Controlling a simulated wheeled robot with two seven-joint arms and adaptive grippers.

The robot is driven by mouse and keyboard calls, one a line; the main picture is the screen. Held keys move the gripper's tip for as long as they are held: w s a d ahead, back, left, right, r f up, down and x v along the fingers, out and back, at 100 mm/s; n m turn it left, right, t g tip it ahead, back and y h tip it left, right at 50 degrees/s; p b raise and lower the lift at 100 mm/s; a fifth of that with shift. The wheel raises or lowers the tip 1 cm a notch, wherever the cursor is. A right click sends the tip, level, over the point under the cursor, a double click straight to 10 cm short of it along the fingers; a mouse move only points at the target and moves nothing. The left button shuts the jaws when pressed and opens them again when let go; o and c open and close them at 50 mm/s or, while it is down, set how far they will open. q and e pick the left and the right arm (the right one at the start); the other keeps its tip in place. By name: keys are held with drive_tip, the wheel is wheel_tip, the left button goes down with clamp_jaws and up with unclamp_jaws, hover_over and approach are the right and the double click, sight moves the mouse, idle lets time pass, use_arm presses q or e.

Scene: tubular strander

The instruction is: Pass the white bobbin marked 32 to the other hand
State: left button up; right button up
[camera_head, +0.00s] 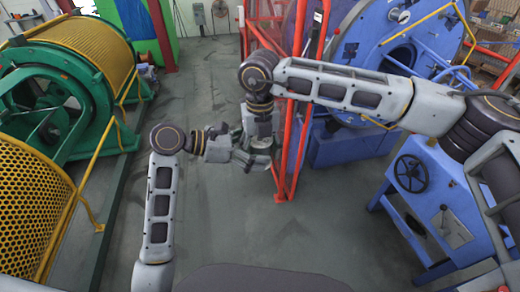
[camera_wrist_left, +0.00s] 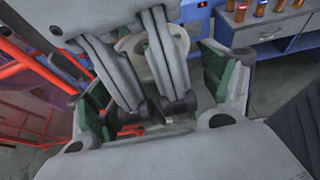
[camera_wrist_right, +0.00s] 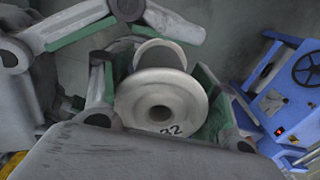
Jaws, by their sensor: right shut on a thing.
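The white bobbin (camera_wrist_right: 186,98) marked 32 sits between the green-padded fingers of my right gripper (camera_wrist_right: 160,95) in the right wrist view. Its numbered flange faces that camera. My right gripper (camera_head: 262,146) is shut on it, above the floor in mid-picture in the head view. My left gripper (camera_head: 238,146) comes in from the left and meets it there. In the left wrist view my left gripper (camera_wrist_left: 158,105) has its fingers wide apart, with grey finger links of the right gripper between them. Part of the bobbin (camera_wrist_left: 128,44) shows behind those links. In the head view the grippers largely hide it.
A green and yellow caged machine (camera_head: 85,45) stands at the left. A blue strander (camera_head: 350,40) and a red frame (camera_head: 300,120) stand close behind the grippers. A blue stand with a handwheel (camera_head: 410,173) is at the right. The floor (camera_head: 275,235) in front is clear.

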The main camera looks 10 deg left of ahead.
use_arm(q)
drive_tip(key=shift+a, duration=0.1)
idle(0.3)
drive_tip(key=v, duration=1.1)
drive_tip(key=shift+s+a, duration=0.2)
drive_tip(key=shift+a, duration=0.15)
drive_tip(key=shift+r, duration=0.1)
